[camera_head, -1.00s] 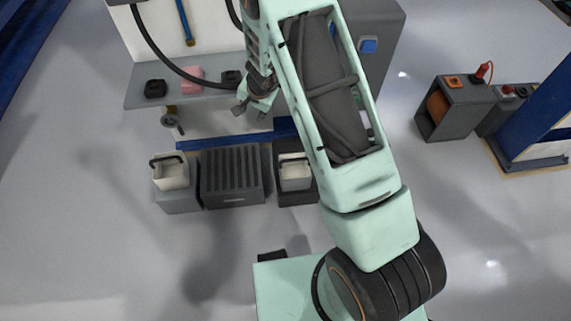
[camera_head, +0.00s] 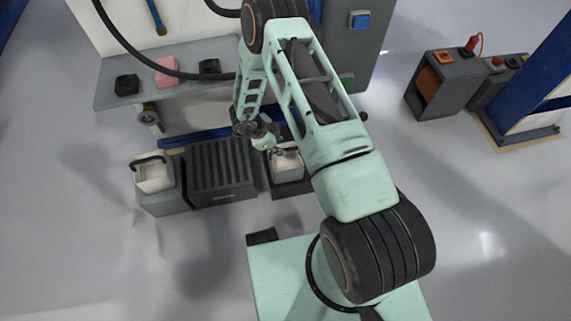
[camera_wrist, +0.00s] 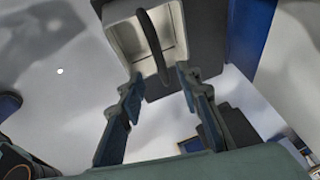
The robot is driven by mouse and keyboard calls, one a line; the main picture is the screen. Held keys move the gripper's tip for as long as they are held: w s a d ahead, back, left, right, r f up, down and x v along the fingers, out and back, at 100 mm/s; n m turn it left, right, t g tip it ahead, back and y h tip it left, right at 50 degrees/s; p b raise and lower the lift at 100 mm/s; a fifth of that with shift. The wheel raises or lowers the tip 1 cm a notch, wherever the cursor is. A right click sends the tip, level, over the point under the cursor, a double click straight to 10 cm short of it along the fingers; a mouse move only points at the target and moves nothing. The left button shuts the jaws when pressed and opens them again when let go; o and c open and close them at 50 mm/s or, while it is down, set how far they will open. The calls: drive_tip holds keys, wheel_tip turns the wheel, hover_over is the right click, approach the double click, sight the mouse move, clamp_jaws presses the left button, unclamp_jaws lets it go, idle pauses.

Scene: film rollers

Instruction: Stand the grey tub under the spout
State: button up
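A pale grey tub (camera_head: 288,164) with a dark handle stands on a dark block, right of a slatted grate. A cream tub (camera_head: 153,177) with a dark handle stands on a grey block, left of the grate. My gripper (camera_head: 272,149) is close over the grey tub and partly covers it. In the wrist view my gripper (camera_wrist: 160,78) is open, its fingers apart with nothing between them. A tub's dark handle (camera_wrist: 152,42) shows just beyond the fingertips. A spout (camera_head: 149,118) hangs below the shelf at the left, behind the grate.
The dark slatted grate (camera_head: 222,170) lies between the two tubs. The shelf (camera_head: 120,92) above carries black items and a pink block (camera_head: 167,72). A hose loops across the shelf. A blue bar runs behind the grate. A dark cabinet (camera_head: 435,90) stands at the right. The floor in front is clear.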

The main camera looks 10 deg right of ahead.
sight(285, 149)
drive_tip(key=b+x, duration=0.1)
drive_tip(key=x, duration=0.3)
drive_tip(key=b+x, duration=0.1)
drive_tip(key=x, duration=0.3)
drive_tip(key=shift+a+b, duration=0.25)
drive_tip(key=shift+b, duration=0.15)
clamp_jaws()
